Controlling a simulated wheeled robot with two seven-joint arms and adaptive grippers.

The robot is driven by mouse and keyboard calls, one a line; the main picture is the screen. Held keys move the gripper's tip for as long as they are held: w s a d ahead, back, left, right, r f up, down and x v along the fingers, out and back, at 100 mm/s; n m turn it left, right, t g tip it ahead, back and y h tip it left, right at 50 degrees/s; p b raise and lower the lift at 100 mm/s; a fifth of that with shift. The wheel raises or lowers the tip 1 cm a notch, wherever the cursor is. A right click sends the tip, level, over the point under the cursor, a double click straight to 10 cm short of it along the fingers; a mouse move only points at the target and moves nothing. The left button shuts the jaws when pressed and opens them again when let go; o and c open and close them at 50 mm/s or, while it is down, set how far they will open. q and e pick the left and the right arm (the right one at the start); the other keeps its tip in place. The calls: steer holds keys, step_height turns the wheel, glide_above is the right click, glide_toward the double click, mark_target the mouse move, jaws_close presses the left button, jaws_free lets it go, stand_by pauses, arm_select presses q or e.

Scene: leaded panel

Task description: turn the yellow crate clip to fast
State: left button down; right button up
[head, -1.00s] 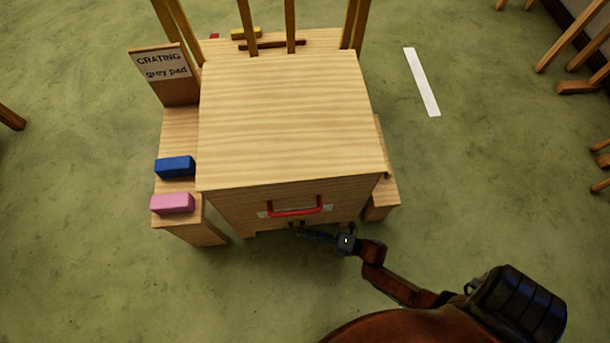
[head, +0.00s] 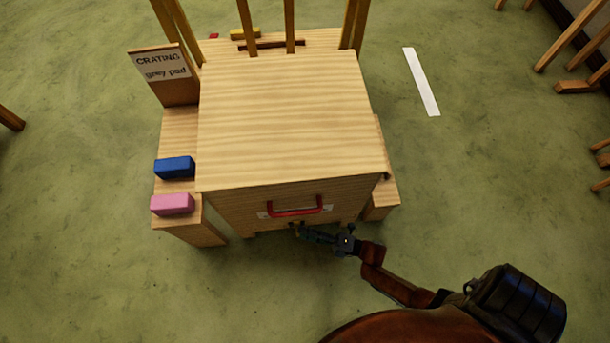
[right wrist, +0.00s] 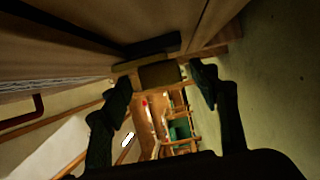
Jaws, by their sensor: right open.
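The crate (head: 285,115) is a large pale wooden box with a red handle (head: 296,212) on its front face. My right gripper (head: 300,232) is just below the handle, close to the lower front of the crate. It is open; its two dark fingers (right wrist: 160,98) stand wide apart in the right wrist view, with no object clearly held. A brown block-like part (right wrist: 158,76) shows beyond and between the fingers, in shadow. I cannot make out a yellow clip for certain in either view. My left gripper is out of view.
A blue block (head: 174,167) and a pink block (head: 172,204) lie on the left ledge, near a "CRATING grey pad" sign (head: 165,66). A yellow block (head: 245,34) lies at the back. A white strip (head: 421,82) lies on the open green floor at right.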

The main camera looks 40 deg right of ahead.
steer(key=shift+d, duration=0.1)
steer(key=v, duration=1.2)
